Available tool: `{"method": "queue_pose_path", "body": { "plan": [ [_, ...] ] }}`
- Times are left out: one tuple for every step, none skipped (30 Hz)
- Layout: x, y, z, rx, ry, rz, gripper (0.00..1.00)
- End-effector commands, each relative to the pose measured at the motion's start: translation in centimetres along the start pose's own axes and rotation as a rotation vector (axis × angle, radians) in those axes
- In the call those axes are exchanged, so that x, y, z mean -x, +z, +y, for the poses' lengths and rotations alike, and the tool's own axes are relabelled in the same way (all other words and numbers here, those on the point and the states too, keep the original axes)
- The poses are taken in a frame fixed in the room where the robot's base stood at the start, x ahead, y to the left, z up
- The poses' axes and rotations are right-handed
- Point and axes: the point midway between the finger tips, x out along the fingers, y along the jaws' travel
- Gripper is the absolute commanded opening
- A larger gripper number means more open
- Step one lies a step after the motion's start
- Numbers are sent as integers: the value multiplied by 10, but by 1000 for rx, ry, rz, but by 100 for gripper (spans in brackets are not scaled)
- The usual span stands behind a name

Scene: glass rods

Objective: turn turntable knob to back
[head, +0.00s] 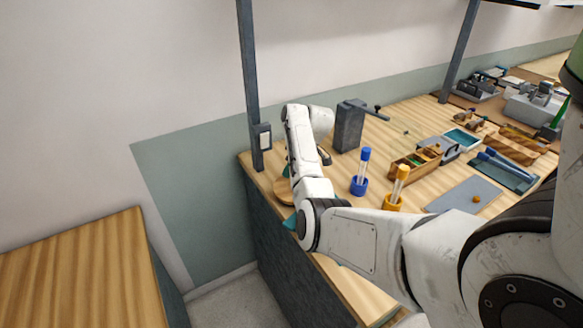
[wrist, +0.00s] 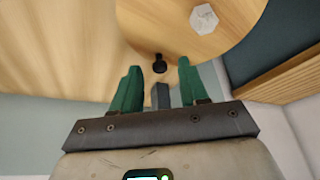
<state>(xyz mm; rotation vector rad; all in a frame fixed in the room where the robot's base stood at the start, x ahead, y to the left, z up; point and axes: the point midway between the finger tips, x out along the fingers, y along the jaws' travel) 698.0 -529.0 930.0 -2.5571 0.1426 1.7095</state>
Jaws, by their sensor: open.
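The turntable is a round wooden disc (wrist: 180,35), cut off by the top of the wrist view. In the head view a part of it (head: 283,190) shows at the counter's near left corner, mostly hidden by my arm. The small black knob (wrist: 160,63) sits at the disc's rim. My gripper (wrist: 158,68) is open, with its green fingers apart. In the picture the knob lies between the two fingertips; I cannot tell whether either finger touches it. A white faceted piece (wrist: 203,18) is on the disc.
A dark grey block (head: 349,126) stands behind my arm. A blue-capped tube in a holder (head: 359,184), an orange one (head: 396,192) and a wooden compartment box (head: 415,163) stand to the right. A dark post (head: 250,85) rises at the counter's left end.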

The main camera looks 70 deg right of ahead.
Motion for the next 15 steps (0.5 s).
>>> {"method": "queue_pose_path", "body": {
  "plan": [
    [4,0,0,0,2,1,44],
    [8,0,1,0,3,2,44],
    [13,0,1,0,3,2,44],
    [18,0,1,0,4,3,44],
    [23,0,1,-1,4,3,44],
    [31,0,1,-1,5,3,44],
    [37,0,1,-1,5,3,44],
    [43,0,1,-1,5,4,44],
    [51,0,1,-1,5,4,44],
    [57,0,1,-1,5,3,44],
    [62,0,1,-1,5,3,44],
    [70,0,1,-1,5,3,44],
    [75,0,1,-1,4,2,44],
    [79,0,1,-1,4,3,44],
    [85,0,1,-1,3,2,44]
  ]
}}
